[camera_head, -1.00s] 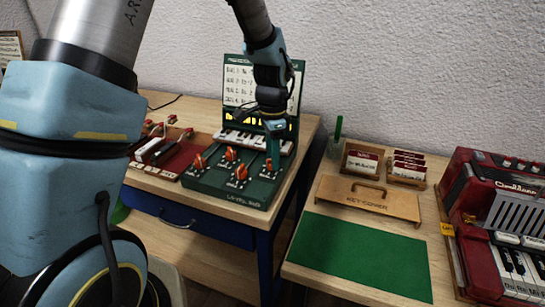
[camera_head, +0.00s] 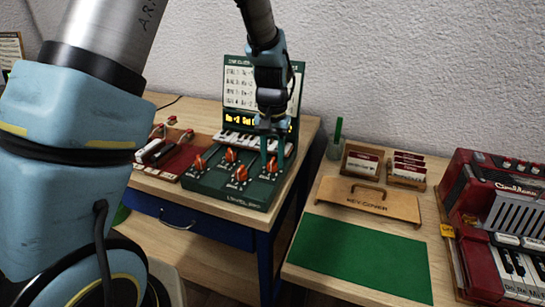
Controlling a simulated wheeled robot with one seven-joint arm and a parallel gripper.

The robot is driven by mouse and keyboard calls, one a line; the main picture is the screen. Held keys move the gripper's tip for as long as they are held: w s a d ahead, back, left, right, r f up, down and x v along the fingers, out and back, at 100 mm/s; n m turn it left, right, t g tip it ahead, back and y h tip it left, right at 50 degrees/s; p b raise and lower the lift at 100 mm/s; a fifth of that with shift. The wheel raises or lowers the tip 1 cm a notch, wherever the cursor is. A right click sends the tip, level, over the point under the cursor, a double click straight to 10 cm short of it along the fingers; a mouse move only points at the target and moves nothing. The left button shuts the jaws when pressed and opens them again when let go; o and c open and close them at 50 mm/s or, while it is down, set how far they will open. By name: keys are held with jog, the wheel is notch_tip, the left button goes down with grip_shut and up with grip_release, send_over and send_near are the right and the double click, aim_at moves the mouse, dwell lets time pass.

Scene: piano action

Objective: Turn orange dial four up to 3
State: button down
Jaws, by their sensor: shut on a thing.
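A green console (camera_head: 232,190) with several orange dials sits on the wooden table, with a small keyboard (camera_head: 247,143) and a white chart (camera_head: 240,86) at its back. Orange dials show at the left (camera_head: 199,163), the middle back (camera_head: 231,155) and the front (camera_head: 241,174). The rightmost orange dial (camera_head: 271,165) is under my gripper (camera_head: 272,160), which points down and is shut on it. The fingers partly hide this dial, and its setting is too small to read. A lit yellow display strip shows behind the gripper, partly covered by it.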

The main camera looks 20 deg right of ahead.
aim_at(272, 160)
jog(key=n+p, duration=0.1)
jog(key=n, duration=0.3)
jog(key=shift+r+n, duration=0.1)
jog(key=shift+n, duration=0.2)
jog(key=shift+n+p, duration=0.45)
jog(key=shift+n, duration=1.45)
jog(key=c, duration=0.5)
grip_release()
notch_tip(272, 160, up, 11)
jog(key=b, duration=0.2)
jog(key=shift+f, duration=0.2)
